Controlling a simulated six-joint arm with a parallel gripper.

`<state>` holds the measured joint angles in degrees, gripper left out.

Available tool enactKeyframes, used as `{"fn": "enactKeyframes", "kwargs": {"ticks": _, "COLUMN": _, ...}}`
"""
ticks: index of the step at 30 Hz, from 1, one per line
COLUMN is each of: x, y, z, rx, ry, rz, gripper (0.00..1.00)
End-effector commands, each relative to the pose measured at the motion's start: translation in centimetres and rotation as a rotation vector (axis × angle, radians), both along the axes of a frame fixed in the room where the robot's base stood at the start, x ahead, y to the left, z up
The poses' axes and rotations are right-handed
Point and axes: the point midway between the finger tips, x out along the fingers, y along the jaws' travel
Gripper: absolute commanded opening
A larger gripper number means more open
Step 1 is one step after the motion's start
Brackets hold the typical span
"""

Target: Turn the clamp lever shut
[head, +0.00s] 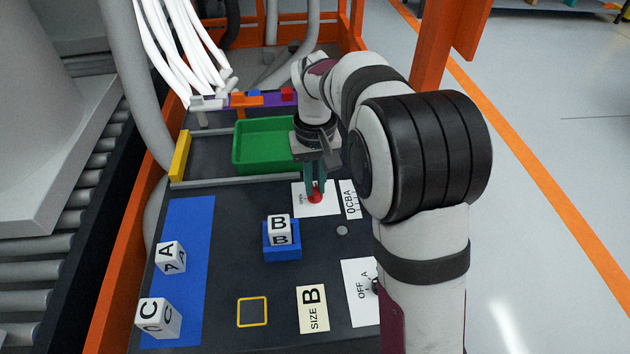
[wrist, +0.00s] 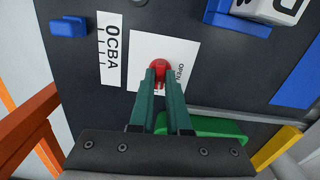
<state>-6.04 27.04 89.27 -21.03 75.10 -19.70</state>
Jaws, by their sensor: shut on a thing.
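The clamp lever shows as a red knob (head: 316,198) on a white plate (head: 330,209) in the head view. The red knob also shows in the wrist view (wrist: 159,69), on the white plate marked OPEN (wrist: 140,48). My gripper (head: 315,188) points down onto the knob, and its two green fingers (wrist: 160,80) are shut on it. The fingers hide part of the knob, and I cannot tell the lever's exact angle.
A and C blocks (head: 171,257) stand on a blue strip (head: 190,215). A green bin (head: 262,146) is behind. An OCBA scale (head: 350,200) and an OFF/A dial plate (head: 358,300) lie to the right.

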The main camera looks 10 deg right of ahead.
Motion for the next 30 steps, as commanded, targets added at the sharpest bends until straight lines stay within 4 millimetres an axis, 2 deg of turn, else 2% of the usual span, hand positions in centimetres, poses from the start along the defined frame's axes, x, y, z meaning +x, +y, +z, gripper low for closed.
{"fn": "enactKeyframes", "kwargs": {"ticks": 9, "x": 0.01, "y": 0.00, "z": 0.11, "rx": 0.000, "ry": -0.002, "rz": -0.087, "gripper": 0.00}}
{"fn": "enactKeyframes", "kwargs": {"ticks": 23, "x": 0.02, "y": 0.00, "z": 0.12, "rx": 0.001, "ry": -0.002, "rz": -0.099, "gripper": 0.00}}
{"fn": "enactKeyframes", "kwargs": {"ticks": 24, "x": 0.02, "y": 0.00, "z": 0.12, "rx": 0.001, "ry": -0.002, "rz": -0.099, "gripper": 0.17}}
{"fn": "enactKeyframes", "kwargs": {"ticks": 29, "x": 0.01, "y": 0.00, "z": 0.08, "rx": 0.000, "ry": -0.001, "rz": -0.098, "gripper": 0.45}}
{"fn": "enactKeyframes", "kwargs": {"ticks": 30, "x": 0.01, "y": 0.00, "z": 0.07, "rx": 0.000, "ry": -0.001, "rz": -0.098, "gripper": 0.45}}
